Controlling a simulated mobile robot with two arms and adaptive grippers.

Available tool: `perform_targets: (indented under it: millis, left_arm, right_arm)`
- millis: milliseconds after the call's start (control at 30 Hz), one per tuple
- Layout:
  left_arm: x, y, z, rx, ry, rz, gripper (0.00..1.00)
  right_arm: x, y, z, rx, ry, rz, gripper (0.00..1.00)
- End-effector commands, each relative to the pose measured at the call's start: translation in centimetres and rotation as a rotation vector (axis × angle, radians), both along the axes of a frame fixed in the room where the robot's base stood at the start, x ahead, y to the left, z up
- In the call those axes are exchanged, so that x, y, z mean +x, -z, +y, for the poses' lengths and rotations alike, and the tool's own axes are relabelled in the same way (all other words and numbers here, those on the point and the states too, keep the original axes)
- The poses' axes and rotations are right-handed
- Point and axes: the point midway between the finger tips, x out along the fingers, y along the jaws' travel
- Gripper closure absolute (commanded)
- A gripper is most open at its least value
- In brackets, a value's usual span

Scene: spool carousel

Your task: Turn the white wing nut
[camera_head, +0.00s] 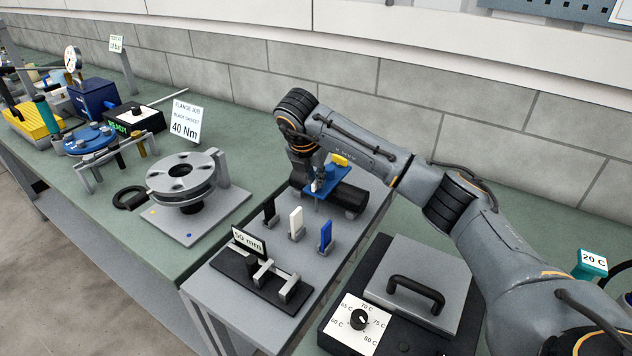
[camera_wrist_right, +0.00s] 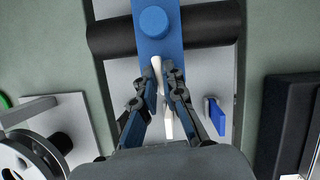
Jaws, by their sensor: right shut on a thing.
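A white wing nut (camera_wrist_right: 156,65) shows between the fingertips of my right gripper (camera_wrist_right: 163,76) in the right wrist view. The gripper is shut on it, above a blue plate (camera_wrist_right: 171,48) with a round blue knob (camera_wrist_right: 153,22). In the head view my right gripper (camera_head: 317,182) points down at the blue plate (camera_head: 325,197), which lies across a black cylinder (camera_head: 349,199). The fingers hide part of the nut, so its angle is hard to read. My left gripper is in neither view.
Upright black (camera_head: 269,211), white (camera_head: 296,222) and blue (camera_head: 326,236) tabs stand in front of the plate. A black fixture with a 50 mm sign (camera_head: 249,242) is nearer. A grey flange (camera_head: 181,177) stands left; a lidded box with a dial (camera_head: 359,319) stands right.

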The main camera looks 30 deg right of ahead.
Motion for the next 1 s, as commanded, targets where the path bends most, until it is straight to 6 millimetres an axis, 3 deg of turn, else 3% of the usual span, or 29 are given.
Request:
perform_targets:
  millis: [300,833,900,967,1000]
  left_arm:
    - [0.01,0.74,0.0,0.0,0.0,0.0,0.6]
    - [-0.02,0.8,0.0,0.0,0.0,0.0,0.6]
    - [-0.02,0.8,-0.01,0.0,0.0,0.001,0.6]
    - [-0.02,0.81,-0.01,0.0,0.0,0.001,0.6]
    - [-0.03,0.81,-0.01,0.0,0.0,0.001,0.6]
  right_arm:
    - [0.16,-0.08,0.03,0.0,0.12,-0.004,1.0]
    - [0.15,-0.17,0.01,0.0,0.143,-0.004,1.0]
    - [0.16,-0.17,0.01,0.0,0.143,-0.004,0.81]
    - [0.15,-0.16,0.01,0.0,0.143,-0.004,0.68]
    - [0.14,-0.14,0.02,0.0,0.143,-0.004,0.68]
